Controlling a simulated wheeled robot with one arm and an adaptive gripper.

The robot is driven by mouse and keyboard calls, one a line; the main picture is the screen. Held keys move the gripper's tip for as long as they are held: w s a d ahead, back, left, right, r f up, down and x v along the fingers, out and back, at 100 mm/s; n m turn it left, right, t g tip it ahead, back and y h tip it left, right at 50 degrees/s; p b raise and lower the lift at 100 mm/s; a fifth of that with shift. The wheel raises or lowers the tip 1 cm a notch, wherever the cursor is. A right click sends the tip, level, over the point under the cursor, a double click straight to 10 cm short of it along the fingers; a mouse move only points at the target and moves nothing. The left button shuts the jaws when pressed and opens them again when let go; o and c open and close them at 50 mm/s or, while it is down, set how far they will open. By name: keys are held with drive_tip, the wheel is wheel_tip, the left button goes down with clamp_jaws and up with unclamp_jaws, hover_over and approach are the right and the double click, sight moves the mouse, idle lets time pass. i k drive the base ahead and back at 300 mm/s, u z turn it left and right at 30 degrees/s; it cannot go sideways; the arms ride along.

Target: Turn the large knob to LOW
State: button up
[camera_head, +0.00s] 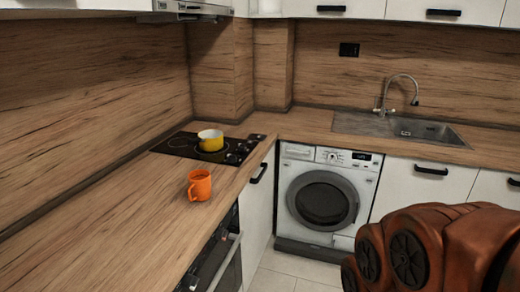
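The black hob (183,143) is set in the worktop at the left and has several small dark knobs (240,149) along its right side. The washing machine (290,178) under the counter has a round dial (333,157) on its front panel. Both sets of controls are too small to read, so I cannot tell which is the large knob, how it is set or where LOW is. My gripper is not in view; only a reddish-brown part of my arm shows at the lower right.
A yellow pot (211,139) stands on the hob. An orange mug (199,186) stands on the worktop (120,215) in front of it. An oven (222,258) is below. A sink (425,130) with a tap is at the right. The floor (285,272) shows little free room.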

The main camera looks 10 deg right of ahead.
sight(232, 158)
drive_tip(key=z, duration=0.1)
drive_tip(key=i, duration=0.65)
drive_tip(key=u, duration=0.65)
drive_tip(key=i, duration=0.65)
drive_tip(key=u, duration=0.6)
